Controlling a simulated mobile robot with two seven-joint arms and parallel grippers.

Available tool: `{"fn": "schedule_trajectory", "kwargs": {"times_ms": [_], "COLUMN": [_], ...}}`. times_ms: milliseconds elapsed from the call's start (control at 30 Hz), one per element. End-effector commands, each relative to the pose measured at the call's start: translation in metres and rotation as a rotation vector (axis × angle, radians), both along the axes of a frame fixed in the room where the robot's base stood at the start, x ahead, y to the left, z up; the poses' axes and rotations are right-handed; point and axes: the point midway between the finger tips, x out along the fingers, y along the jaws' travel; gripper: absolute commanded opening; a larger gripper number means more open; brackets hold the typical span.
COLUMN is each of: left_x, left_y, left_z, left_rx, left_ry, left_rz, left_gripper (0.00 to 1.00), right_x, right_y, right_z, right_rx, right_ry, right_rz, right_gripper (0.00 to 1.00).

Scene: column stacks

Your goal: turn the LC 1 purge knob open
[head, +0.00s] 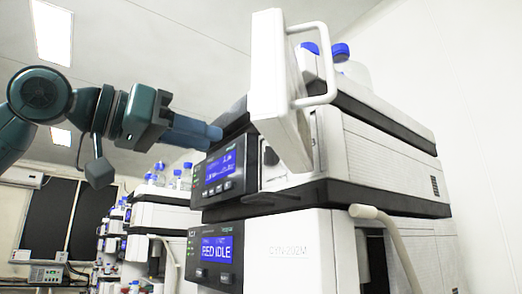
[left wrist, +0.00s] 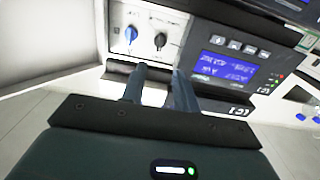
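In the left wrist view, a blue knob (left wrist: 131,35) and a black knob (left wrist: 160,40) sit side by side on a pale panel of the upper module; I cannot read which is the purge knob. My left gripper (left wrist: 159,74) is open and empty, its two fingers apart and pointing at the module just short of the knobs. In the head view, my left gripper (head: 217,133) comes from the left in front of the LC stack's upper module (head: 365,165), above its blue display (head: 220,172). The knobs are not clear there. My right gripper is out of view.
The module's white door (head: 275,75) with a handle (head: 328,65) stands open to the right of the gripper. A lower module display (head: 217,249) sits below. Blue-capped bottles (head: 340,52) stand on top. A white tube (head: 390,235) runs down the side. More stacks stand behind.

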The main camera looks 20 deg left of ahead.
Motion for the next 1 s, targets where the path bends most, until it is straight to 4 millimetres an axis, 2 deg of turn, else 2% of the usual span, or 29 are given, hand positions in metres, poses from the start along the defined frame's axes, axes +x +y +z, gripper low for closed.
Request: {"fn": "schedule_trajectory", "kwargs": {"times_ms": [300,500,667,933,1000], "left_x": [0.053,0.075,0.083,0.084,0.084], "left_y": [-0.042,-0.059,-0.065,-0.065,-0.065], "left_z": [0.002,0.002,0.001,0.0,0.0], "left_rx": [0.002,0.001,0.001,0.0,0.0], "left_ry": [0.001,-0.001,-0.001,-0.001,-0.001], "left_rz": [0.0,0.0,0.0,0.0,0.0], "left_gripper": [0.3,0.3,0.3,0.3,0.25], "right_x": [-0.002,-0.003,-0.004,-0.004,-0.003], "right_y": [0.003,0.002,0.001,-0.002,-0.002], "right_z": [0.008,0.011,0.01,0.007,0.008], "right_rx": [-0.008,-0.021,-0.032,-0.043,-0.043], "right_ry": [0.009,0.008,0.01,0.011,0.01], "right_rz": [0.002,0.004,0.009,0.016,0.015], "right_gripper": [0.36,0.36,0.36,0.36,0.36]}}
